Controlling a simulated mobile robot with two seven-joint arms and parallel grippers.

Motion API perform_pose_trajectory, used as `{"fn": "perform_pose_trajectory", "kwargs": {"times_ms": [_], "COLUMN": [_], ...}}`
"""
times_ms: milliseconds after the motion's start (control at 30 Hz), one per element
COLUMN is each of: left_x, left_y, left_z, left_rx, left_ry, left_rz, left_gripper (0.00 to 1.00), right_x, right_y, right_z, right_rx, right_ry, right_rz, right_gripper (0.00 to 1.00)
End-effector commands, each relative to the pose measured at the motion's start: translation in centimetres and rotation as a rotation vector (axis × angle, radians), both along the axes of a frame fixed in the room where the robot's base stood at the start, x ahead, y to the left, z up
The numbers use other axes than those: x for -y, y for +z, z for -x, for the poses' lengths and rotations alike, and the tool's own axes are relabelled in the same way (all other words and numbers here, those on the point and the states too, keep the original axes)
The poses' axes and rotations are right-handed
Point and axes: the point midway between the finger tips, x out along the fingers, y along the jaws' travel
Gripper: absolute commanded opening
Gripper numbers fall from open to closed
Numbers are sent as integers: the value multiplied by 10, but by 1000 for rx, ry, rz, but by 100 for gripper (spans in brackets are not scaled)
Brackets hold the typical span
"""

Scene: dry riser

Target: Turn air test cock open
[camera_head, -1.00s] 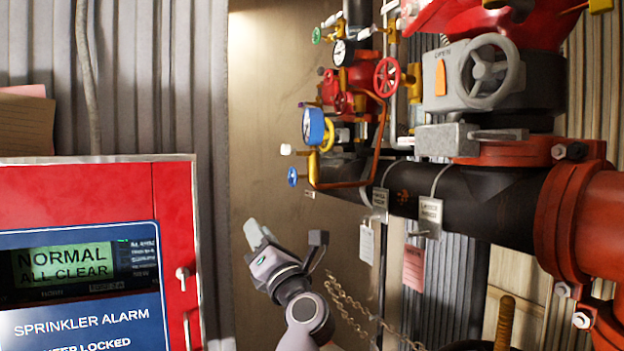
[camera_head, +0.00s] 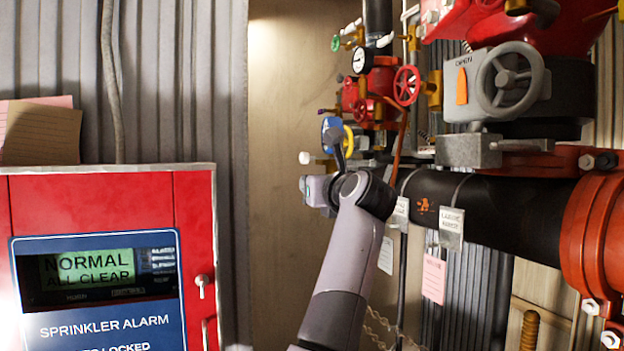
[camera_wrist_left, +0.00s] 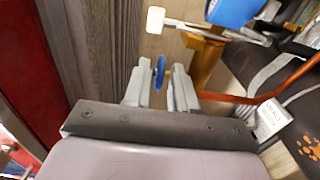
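A small blue handle (camera_wrist_left: 160,72) on a yellow stem shows in the left wrist view, between the tips of my left gripper (camera_wrist_left: 159,88). The fingers are apart, one on each side of it, and I cannot tell whether either touches it. No label shows that it is the air test cock. Beside it stands a yellow-brass pipe (camera_wrist_left: 205,62), with a white-tipped lever (camera_wrist_left: 156,20) above. In the head view my left gripper (camera_head: 320,168) is at the lower valve group and its arm hides the blue handle. My right gripper is not in view.
A blue gauge (camera_head: 330,127) and a red handwheel (camera_head: 406,86) are above my gripper. A thick black pipe (camera_head: 490,210) with hanging tags runs to the right. A red alarm cabinet (camera_head: 195,225) is at left. An orange-red tube (camera_wrist_left: 235,98) passes close to the right finger.

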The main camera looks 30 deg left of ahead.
Motion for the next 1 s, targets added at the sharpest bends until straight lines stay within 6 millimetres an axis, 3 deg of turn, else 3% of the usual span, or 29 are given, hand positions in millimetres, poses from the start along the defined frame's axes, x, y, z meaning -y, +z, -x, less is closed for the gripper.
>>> {"fn": "perform_pose_trajectory", "kwargs": {"times_ms": [200,533,600,633,1000], "left_x": [-18,-20,-20,-20,-19], "left_y": [1,0,0,0,2], "left_z": [-14,-17,-17,-17,-17], "left_rx": [0,1,1,1,-24], "left_ry": [1,0,0,0,-1], "left_rz": [-1,-1,-1,-1,32], "left_gripper": [26,26,3,0,0], "right_x": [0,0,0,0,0], "right_y": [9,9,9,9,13], "right_z": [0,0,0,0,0], "right_rx": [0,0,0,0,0], "right_ry": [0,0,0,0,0], "right_rz": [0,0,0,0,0], "right_gripper": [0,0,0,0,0]}}
